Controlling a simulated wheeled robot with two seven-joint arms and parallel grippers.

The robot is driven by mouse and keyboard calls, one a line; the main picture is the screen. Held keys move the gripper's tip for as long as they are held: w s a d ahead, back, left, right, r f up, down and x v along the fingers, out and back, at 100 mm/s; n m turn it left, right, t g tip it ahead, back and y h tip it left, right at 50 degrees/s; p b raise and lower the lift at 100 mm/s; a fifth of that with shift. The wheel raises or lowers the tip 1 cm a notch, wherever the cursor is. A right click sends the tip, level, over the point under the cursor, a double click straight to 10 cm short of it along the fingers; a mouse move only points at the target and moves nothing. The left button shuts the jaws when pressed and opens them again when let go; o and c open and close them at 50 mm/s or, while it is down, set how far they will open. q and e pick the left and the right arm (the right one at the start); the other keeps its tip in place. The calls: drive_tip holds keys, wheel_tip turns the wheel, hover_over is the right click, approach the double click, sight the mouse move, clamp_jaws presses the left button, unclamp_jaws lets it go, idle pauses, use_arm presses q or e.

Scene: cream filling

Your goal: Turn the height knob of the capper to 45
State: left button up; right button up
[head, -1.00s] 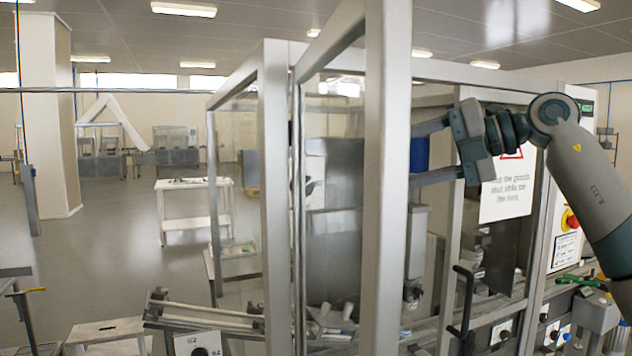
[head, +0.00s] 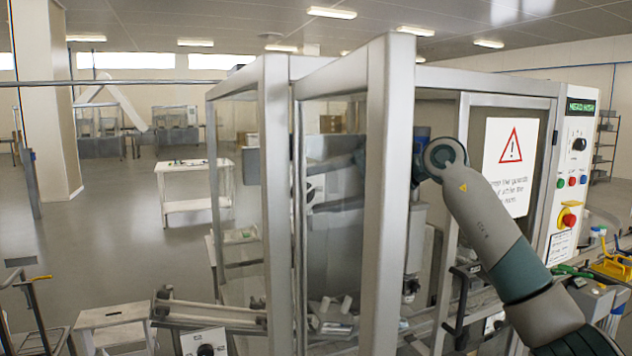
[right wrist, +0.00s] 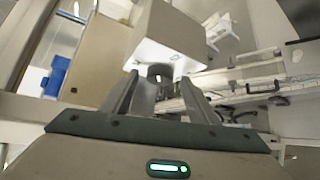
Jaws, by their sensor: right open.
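The capper stands inside a metal-framed enclosure (head: 385,200) with clear panels. A dark round knob (head: 312,190) shows through a panel on its inner unit, partly hidden by frame posts; its setting is not readable. My right arm reaches into the enclosure from the right, and its gripper is largely hidden behind a post in the head view. In the right wrist view my right gripper (right wrist: 159,82) is open, its fingers pointing towards a dark round part (right wrist: 160,72) under a pale box (right wrist: 168,38). I cannot tell whether they touch it. My left gripper is not in view.
Frame posts stand close around my right arm. A control panel (head: 575,150) with a red stop button is at the right, beside a warning sign (head: 511,160). A blue part (right wrist: 56,75) shows in the wrist view. Open floor lies at the left.

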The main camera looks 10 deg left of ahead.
drive_tip(key=shift+w+a+f, duration=0.1)
drive_tip(key=shift+a+f, duration=0.05)
drive_tip(key=shift+a, duration=0.25)
drive_tip(key=c, duration=1)
drive_tip(key=shift+c, duration=0.2)
drive_tip(key=shift+s+a+r+n+t+h+b, duration=0.15)
drive_tip(key=shift+n+t+h+b, duration=0.15)
drive_tip(key=shift+n+h, duration=0.4)
drive_tip(key=shift+a+r+n+t+h+b, duration=0.2)
drive_tip(key=shift+n+h+b, duration=0.25)
drive_tip(key=shift+h, duration=0.5)
drive_tip(key=shift+s+d+r+n+t+h+b, duration=0.1)
drive_tip(key=shift+n+t+h+b, duration=0.2)
drive_tip(key=shift+n+h, duration=0.4)
drive_tip(key=shift+h, duration=0.25)
